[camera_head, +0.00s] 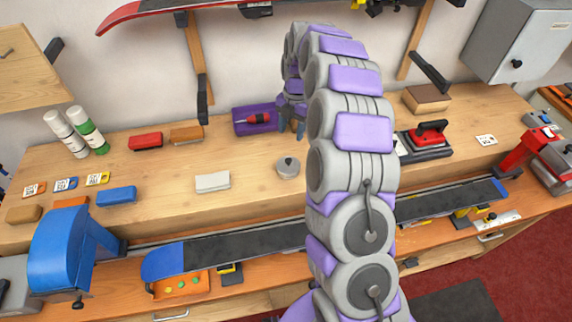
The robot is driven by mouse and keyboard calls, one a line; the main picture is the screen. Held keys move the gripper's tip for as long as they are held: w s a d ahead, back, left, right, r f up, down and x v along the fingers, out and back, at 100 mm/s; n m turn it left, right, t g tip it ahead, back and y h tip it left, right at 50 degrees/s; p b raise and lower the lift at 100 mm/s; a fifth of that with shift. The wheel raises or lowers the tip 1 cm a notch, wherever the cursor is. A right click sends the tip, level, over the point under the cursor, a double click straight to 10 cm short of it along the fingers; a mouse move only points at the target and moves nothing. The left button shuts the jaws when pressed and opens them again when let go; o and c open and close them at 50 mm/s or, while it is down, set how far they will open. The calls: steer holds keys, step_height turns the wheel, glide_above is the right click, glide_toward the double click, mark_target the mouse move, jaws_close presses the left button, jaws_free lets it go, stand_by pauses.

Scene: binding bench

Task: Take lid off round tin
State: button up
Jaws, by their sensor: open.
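The round tin (288,173) is small and grey and stands on the wooden bench, left of my arm. Its lid (288,162) is on top, with a small dark knob in the middle. My gripper (291,129) is open, with its fingers pointing down, behind the tin and apart from it. It is beside the right end of a purple tray (239,129), and I see nothing between its fingers. My arm hides the bench just right of the tin.
A white block (212,182) lies left of the tin. A dark ski or board (240,245) lies along the front. The bench around the tin's left side is clear.

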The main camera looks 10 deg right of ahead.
glide_above(289, 159)
steer(key=d, duration=0.2)
steer(key=f, duration=0.6)
steer(key=shift+w+a, duration=0.2)
steer(key=shift+w, duration=0.2)
steer(key=shift+a+f+b, duration=0.3)
steer(key=shift+a+f, duration=0.2)
steer(key=shift+a, duration=0.15)
steer(key=f, duration=0.4)
steer(key=shift+s+a+f+b, duration=0.1)
steer(key=shift+s+a+b, duration=0.05)
steer(key=shift+s+b, duration=0.2)
steer(key=shift+f, duration=0.2)
steer(key=shift+a, duration=0.2)
steer(key=c, duration=0.6)
steer(key=shift+d, duration=0.25)
jaws_close()
